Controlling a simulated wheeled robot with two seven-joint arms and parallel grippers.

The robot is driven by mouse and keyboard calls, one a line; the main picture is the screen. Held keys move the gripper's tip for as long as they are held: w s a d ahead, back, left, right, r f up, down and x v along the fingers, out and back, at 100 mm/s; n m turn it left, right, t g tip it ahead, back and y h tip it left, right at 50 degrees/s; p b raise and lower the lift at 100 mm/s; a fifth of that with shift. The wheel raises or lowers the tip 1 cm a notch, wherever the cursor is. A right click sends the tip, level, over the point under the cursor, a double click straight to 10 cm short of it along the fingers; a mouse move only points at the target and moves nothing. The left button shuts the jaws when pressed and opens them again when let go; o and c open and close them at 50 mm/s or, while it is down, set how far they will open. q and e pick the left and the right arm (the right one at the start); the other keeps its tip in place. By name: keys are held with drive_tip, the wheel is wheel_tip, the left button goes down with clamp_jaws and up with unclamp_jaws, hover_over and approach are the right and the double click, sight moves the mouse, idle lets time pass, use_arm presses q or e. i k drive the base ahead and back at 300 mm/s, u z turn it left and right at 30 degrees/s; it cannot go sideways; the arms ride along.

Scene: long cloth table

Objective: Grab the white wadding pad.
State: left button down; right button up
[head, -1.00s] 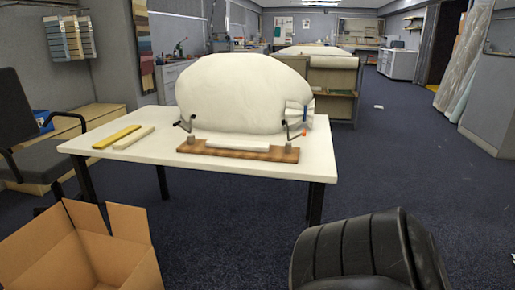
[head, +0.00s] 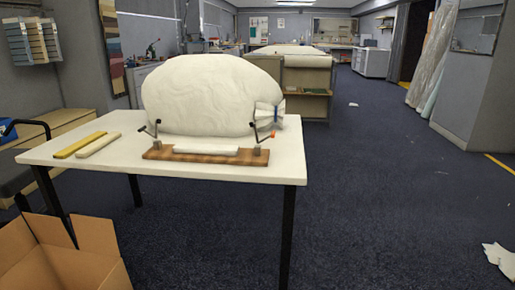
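A large white padded bundle (head: 210,95), which looks like wadding, rests on the white table (head: 220,192) at its back. A small white flat strip (head: 206,150) lies on a brown wooden board (head: 160,154) in front of it. I cannot tell which of these is the wadding pad. Neither of my grippers is in view.
A yellow bar (head: 80,145) and a cream bar (head: 98,145) lie at the table's left. An open cardboard box (head: 75,268) stands on the floor at lower left. A white scrap (head: 501,260) lies at lower right.

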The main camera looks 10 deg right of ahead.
sight(233, 150)
drive_tip(key=z, duration=1.35)
drive_tip(key=i, duration=1.5)
drive_tip(key=u, duration=2.25)
